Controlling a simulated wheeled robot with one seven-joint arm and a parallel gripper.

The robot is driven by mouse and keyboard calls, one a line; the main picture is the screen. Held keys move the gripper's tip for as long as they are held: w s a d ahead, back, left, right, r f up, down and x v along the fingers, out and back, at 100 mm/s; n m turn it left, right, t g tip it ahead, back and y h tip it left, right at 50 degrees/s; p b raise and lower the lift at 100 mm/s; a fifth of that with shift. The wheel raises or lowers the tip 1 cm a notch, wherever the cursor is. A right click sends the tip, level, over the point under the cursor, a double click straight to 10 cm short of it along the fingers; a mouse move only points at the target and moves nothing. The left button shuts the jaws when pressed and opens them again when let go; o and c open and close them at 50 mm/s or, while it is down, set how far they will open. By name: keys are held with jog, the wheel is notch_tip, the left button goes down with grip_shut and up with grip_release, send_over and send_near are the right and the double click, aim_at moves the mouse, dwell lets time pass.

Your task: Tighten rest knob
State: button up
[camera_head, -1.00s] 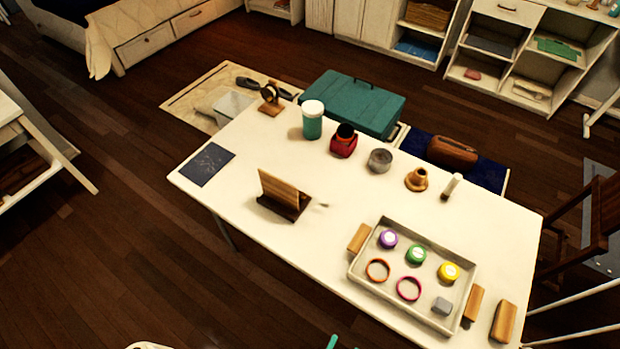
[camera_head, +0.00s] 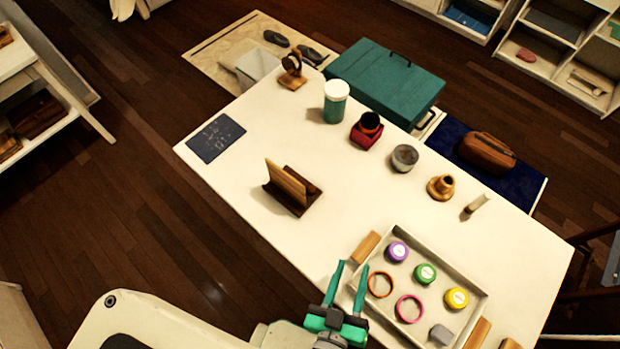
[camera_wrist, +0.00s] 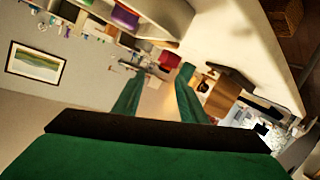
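The wooden rest (camera_head: 287,185) stands on the white table, left of the tray, with a tilted upright panel on a dark base. A small rounded part sits at its right side; I cannot tell whether it is the knob. My gripper (camera_head: 350,270) is at the near edge of the table, right of and nearer than the rest, by the tray's left side. Its two green fingers are apart with nothing between them.
The white table (camera_head: 235,180) is bare around the rest. A tray (camera_head: 455,272) with colored lids and rings lies to the right. A teal-and-white jar (camera_head: 336,101), a red container (camera_head: 366,131), a grey tin (camera_head: 404,157) and a wooden holder (camera_head: 440,187) line the far side.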

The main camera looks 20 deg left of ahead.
jog(key=w+d+n, duration=0.1)
jog(key=w, duration=0.2)
jog(key=w+d+n, duration=0.1)
jog(key=w+d, duration=0.1)
jog(key=w, duration=0.1)
jog(key=w+d+n, duration=0.1)
jog(key=w+n, duration=0.1)
jog(key=w, duration=0.2)
jog(key=shift+d+r+h, duration=0.2)
jog(key=shift+r+h, duration=0.1)
jog(key=shift+h, duration=0.1)
jog(key=w+d+r+g+h, duration=0.1)
jog(key=w+d+r+h, duration=0.25)
jog(key=w, duration=0.35)
jog(key=w+d+r+h, duration=0.2)
jog(key=w+d+r, duration=0.1)
jog(key=w+r, duration=0.3)
jog(key=w+d+r+g+h, duration=0.1)
jog(key=w+d+r+h, duration=0.25)
jog(key=w, duration=0.55)
jog(key=g+y, duration=1)
jog(key=g, duration=0.3)
send_over(312, 188)
notch_tip(312, 188, down, 8)
notch_tip(312, 188, down, 10)
jog(key=shift+f, duration=0.2)
